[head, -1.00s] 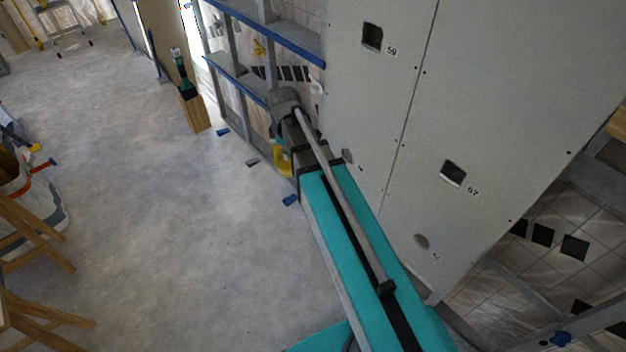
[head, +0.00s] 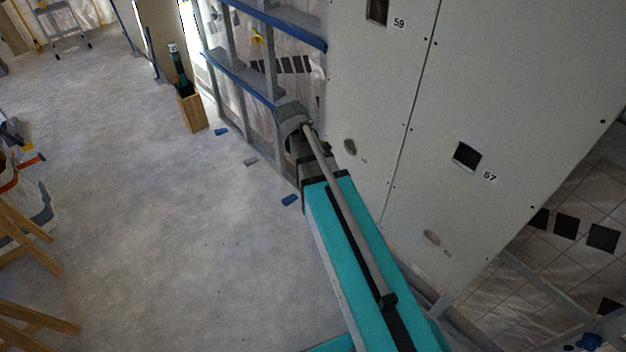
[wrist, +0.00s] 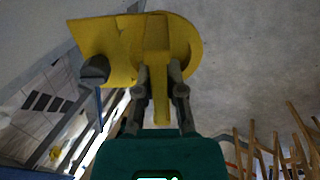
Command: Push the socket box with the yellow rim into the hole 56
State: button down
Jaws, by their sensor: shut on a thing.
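My gripper (wrist: 162,85) is shut on a yellow thing (wrist: 185,40) in the wrist view. The yellow thing has a rounded part at the right and a flat part at the left. I cannot tell for sure whether it is the socket box with the yellow rim. In the head view my arm's end is at the panel's left edge, and the fingers and the held thing are hidden. The grey panel (head: 400,140) has square holes labelled 59 (head: 377,11) and what looks like 67 (head: 466,155). I see no label 56.
Metal studs with blue rails (head: 240,80) stand left of the panel. A wooden block with a teal tool (head: 192,112) stands on the floor behind. Wooden trestles (head: 25,235) are at the left. Blue pieces (head: 289,200) lie on the otherwise open floor.

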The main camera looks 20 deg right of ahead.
jog(key=w+d+f+m+t+h+b, duration=0.2)
jog(key=f+h+b, duration=0.5)
jog(key=b, duration=1)
jog(key=w+d+f+m+t+h+b, duration=0.1)
jog(key=w+d+f+h+b, duration=0.3)
jog(key=b, duration=1.4)
notch_tip(320, 180, down, 7)
jog(key=w+m+h, duration=0.1)
jog(key=h, duration=0.2)
jog(key=shift+w+f+t, duration=0.2)
jog(key=shift+w+t, duration=0.2)
jog(key=shift+d, duration=0.15)
jog(key=x, duration=1)
jog(key=shift+r, duration=0.15)
jog(key=shift+x, duration=2.2)
